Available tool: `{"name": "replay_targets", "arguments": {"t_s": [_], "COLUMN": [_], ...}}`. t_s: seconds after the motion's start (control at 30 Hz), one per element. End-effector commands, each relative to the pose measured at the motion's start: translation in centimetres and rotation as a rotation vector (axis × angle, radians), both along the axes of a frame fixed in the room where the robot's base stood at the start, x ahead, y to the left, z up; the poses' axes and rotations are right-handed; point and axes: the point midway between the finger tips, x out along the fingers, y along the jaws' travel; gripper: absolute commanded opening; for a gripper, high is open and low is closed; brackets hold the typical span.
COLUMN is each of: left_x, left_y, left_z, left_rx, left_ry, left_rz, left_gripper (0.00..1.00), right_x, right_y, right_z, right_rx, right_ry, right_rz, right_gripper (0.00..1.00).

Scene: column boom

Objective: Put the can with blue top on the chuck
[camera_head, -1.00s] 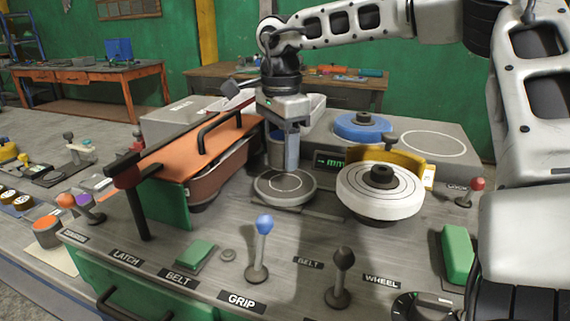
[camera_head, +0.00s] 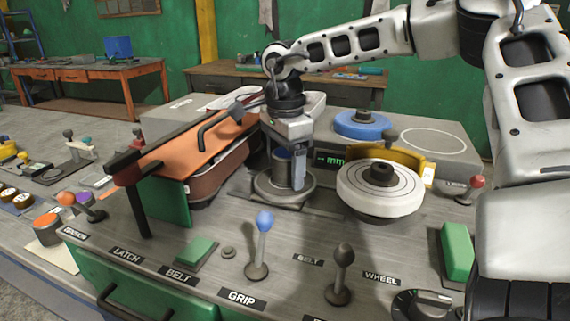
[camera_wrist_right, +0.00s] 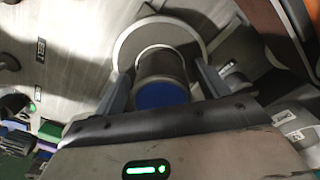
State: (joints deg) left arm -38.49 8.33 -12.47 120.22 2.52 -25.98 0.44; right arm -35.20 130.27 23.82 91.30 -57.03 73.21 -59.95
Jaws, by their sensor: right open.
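The can with the blue top (camera_head: 282,166) stands upright on the round grey chuck (camera_head: 270,196), in the middle of the head view. In the right wrist view, the blue top (camera_wrist_right: 161,95) faces the camera and the chuck's ring (camera_wrist_right: 203,33) shows beyond the can. My right gripper (camera_head: 287,174) points down over the can. Its two fingers are open, one on each side of the can, as the wrist view also shows. The near finger and palm hide part of the can in the head view. My left gripper is not in view.
A white wheel (camera_head: 380,198) stands right of the chuck, with a blue disc (camera_head: 362,125) behind it. An orange belt unit (camera_head: 205,150) is close on the left. A blue-knobbed lever (camera_head: 264,222) and a dark-knobbed lever (camera_head: 343,257) rise in front.

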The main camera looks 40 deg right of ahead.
Motion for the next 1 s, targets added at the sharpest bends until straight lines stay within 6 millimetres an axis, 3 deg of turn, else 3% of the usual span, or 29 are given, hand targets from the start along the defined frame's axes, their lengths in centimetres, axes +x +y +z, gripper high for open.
{"name": "replay_targets", "arguments": {"t_s": [0.23,0.7,1.0], "left_x": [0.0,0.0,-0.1], "left_y": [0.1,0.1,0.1], "left_z": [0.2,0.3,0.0], "left_rx": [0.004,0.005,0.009], "left_ry": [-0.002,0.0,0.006], "left_rz": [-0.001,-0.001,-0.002], "left_gripper": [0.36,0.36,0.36], "right_x": [0.1,0.0,0.0], "right_y": [0.0,0.0,0.1], "right_z": [1.6,10.8,12.3], "right_rx": [-0.002,-0.002,0.0], "right_ry": [-0.004,-0.001,0.001], "right_rz": [-0.001,0.0,0.002], "right_gripper": [0.74,0.74,0.74]}}
